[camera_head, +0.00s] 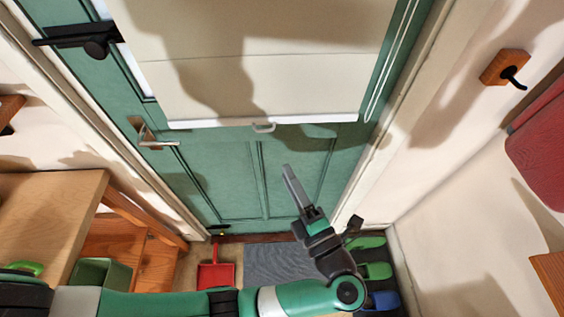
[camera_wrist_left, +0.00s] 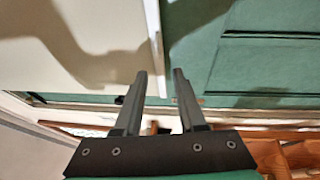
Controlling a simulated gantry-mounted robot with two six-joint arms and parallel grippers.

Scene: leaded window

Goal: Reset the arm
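My left gripper (camera_head: 287,172) is in front of the lower part of the green door (camera_head: 230,165), below the cream blind (camera_head: 270,85). In the left wrist view my left gripper (camera_wrist_left: 159,76) has its two fingers apart, with nothing between them. The blind's edge (camera_wrist_left: 156,50) and the green door (camera_wrist_left: 205,50) show behind the fingertips. The blind hangs down over the door's upper part, with a small pull handle (camera_head: 264,128) at its bottom bar. My right gripper is not in view.
A door handle (camera_head: 155,140) is at the left. A wooden table (camera_head: 50,205) and green bin (camera_head: 100,274) stand at left. A red dustpan (camera_head: 217,270), grey mat (camera_head: 275,262) and green shoes (camera_head: 372,270) are on the floor. A hook (camera_head: 505,68) is on the right wall.

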